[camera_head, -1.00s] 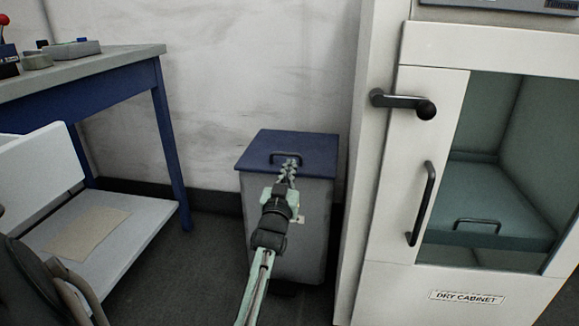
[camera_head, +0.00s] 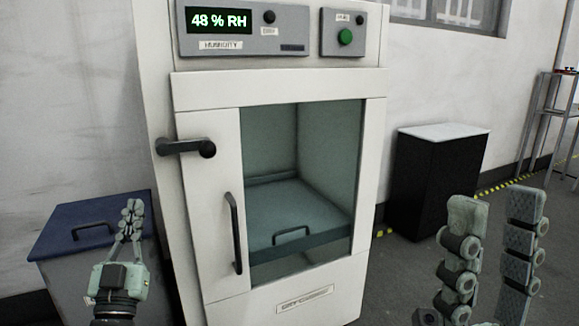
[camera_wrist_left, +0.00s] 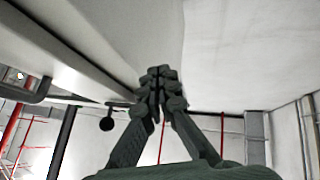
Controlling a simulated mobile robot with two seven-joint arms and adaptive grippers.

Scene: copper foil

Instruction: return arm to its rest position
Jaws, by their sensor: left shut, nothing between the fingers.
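My left gripper (camera_head: 132,207) is at the lower left of the head view, shut and empty. It points up in front of the blue-lidded bin (camera_head: 60,226), left of the dry cabinet (camera_head: 190,235). I cannot tell whether it touches the bin. The left wrist view shows its fingertips (camera_wrist_left: 158,74) together with nothing between them. My right gripper (camera_head: 496,205) is at the lower right of the head view, its two fingers upright and well apart. No object shows between them.
The dry cabinet's glass door is closed, with a dark lever (camera_head: 186,147) and handle (camera_head: 236,232). Its display (camera_head: 219,19) reads 48 % RH. A black box with a white top (camera_head: 436,175) stands right of it. Grey floor is free at the right.

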